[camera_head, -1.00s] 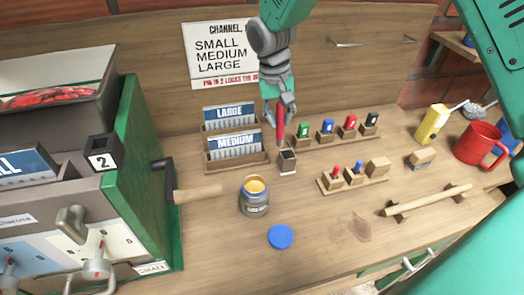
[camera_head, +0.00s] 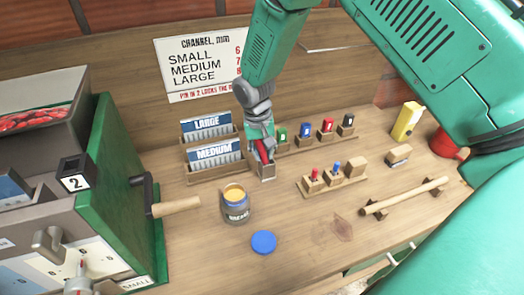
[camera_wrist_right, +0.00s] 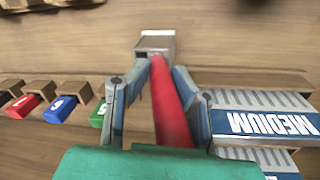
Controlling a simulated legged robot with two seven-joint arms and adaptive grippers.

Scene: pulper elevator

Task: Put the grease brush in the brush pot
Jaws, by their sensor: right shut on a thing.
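The grease brush (camera_head: 263,149), seen as a red handle, is held in my right gripper (camera_head: 266,154). My left gripper is not in view.
A grease tin (camera_head: 236,205) and a blue lid (camera_head: 264,242) stand in front. Racks with coloured blocks (camera_head: 306,131) stand right. A crank handle (camera_head: 176,206) juts from the green machine at left.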

